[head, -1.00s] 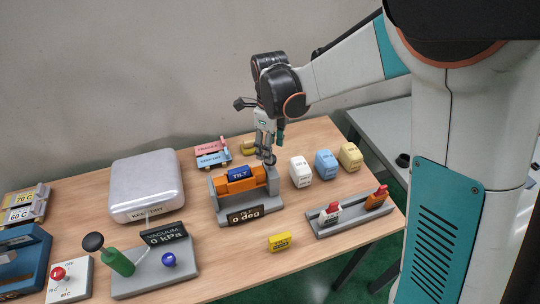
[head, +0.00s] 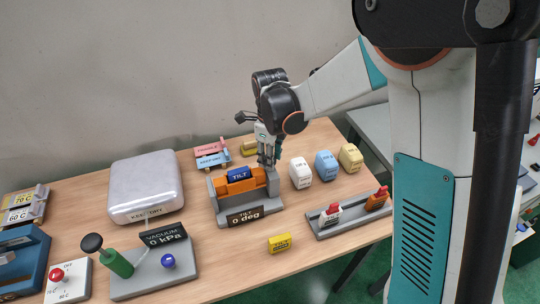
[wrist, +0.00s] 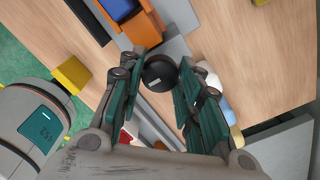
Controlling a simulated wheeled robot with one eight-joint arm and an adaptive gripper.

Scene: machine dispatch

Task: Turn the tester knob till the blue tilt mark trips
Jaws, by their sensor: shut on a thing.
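The tilt tester (head: 226,211) is a grey frame on the table with an orange cradle (head: 258,178). The blue tilt mark (head: 238,174), lettered TILT, lies on top of the cradle, which looks level. The front display (head: 244,216) reads 0 deg. The knob (wrist: 160,73) is dark and round with a pale line, at the tester's right side. My gripper (head: 268,162) points down there; in the wrist view its fingers stand on both sides of the knob, shut on it. In the head view the fingers hide the knob.
White (head: 301,172), blue (head: 326,165) and yellow (head: 350,158) blocks stand right of the tester. A grey rack (head: 345,222) and a yellow block (head: 279,243) are in front. The vacuum unit (head: 150,275) and a silver box (head: 146,184) are left.

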